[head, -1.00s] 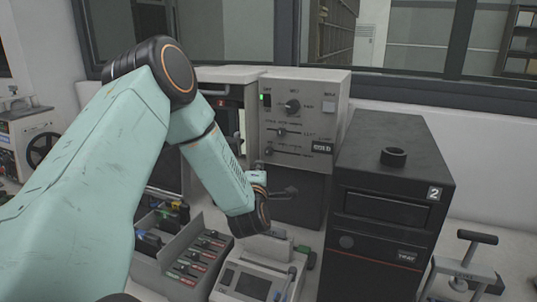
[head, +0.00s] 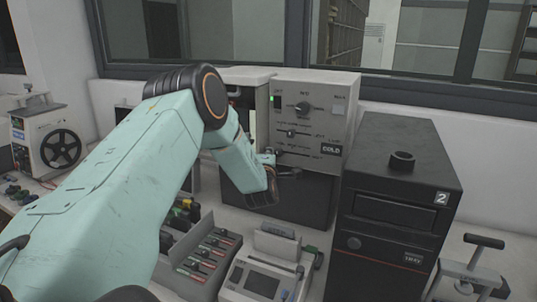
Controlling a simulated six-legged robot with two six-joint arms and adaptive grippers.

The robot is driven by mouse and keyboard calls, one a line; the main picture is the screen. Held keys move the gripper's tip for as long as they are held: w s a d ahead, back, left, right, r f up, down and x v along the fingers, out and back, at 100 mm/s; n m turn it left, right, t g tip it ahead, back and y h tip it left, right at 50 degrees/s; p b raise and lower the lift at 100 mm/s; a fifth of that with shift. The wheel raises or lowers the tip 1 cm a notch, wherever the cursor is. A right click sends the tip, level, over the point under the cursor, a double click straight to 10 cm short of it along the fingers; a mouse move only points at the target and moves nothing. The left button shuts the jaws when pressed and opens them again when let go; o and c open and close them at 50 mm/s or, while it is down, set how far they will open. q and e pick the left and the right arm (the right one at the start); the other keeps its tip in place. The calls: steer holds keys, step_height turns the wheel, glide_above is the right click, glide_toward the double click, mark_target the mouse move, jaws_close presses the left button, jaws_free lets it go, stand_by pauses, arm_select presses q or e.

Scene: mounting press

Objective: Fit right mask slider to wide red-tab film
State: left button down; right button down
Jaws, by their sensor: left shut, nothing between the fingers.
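The press's grey control panel (head: 308,112) stands at the back centre, with a green light, a round knob and two horizontal sliders. The upper slider knob (head: 291,133) is on the row lettered LEFT. The lower slider knob (head: 280,152) is on the row below, whose lettering is too small to read surely. My left gripper (head: 292,173) is shut and empty, just below the lower slider row; whether it touches the panel cannot be told. Red-tabbed pieces (head: 195,268) sit among several dark pieces in a grey rack below. No film can be made out. My right gripper is out of view.
A small device with a screen (head: 262,282) sits below the panel. A reel machine (head: 58,146) is far left. A small grey clamp-like stand (head: 474,268) is at lower right.

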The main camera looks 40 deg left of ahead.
mark_target(281, 153)
arm_select(q)
steer(key=d+b, duration=0.1)
steer(key=w+d+b, duration=0.1)
steer(key=d, duration=0.1)
steer(key=shift+w+d+f, duration=0.1)
steer(key=shift+d+f, duration=0.05)
steer(key=shift+d, duration=0.3)
steer(key=shift+w, duration=0.2)
steer(key=shift+s, duration=0.1)
steer(key=shift+s+d, duration=0.1)
